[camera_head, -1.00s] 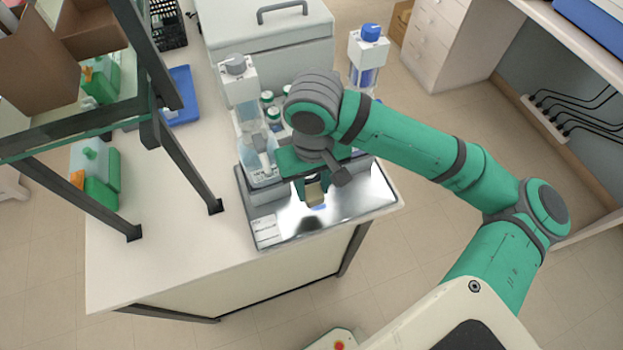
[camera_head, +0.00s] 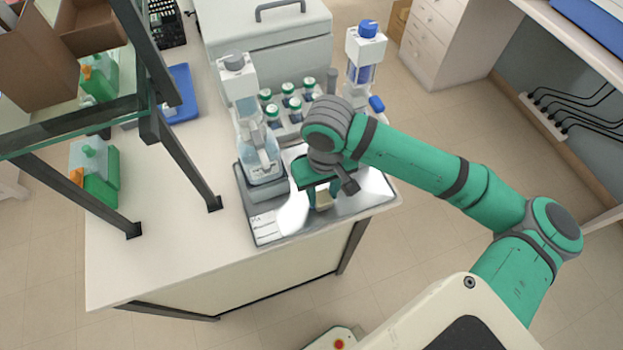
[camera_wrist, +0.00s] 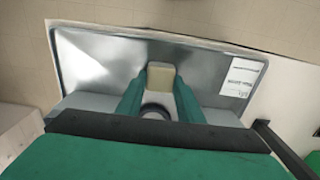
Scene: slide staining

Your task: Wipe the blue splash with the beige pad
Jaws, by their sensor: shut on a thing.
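My gripper (camera_head: 322,192) is shut on the beige pad (camera_head: 323,201) and holds it low over the shiny metal tray (camera_head: 355,204), near its front edge. In the wrist view the pad (camera_wrist: 161,74) sits between the two green fingers of my gripper (camera_wrist: 160,88), with its far end sticking out over the tray (camera_wrist: 100,58). I cannot tell for sure whether the pad touches the tray surface. No blue splash shows in either view now; the pad and gripper hide part of the tray.
A clear bottle unit (camera_head: 262,160) stands at the tray's left. Several green-capped bottles (camera_head: 289,95) stand behind, and a blue-capped dispenser (camera_head: 365,55) is at the back right. A dark shelf post (camera_head: 185,160) rises at the left. The front-left bench top (camera_head: 140,255) is clear.

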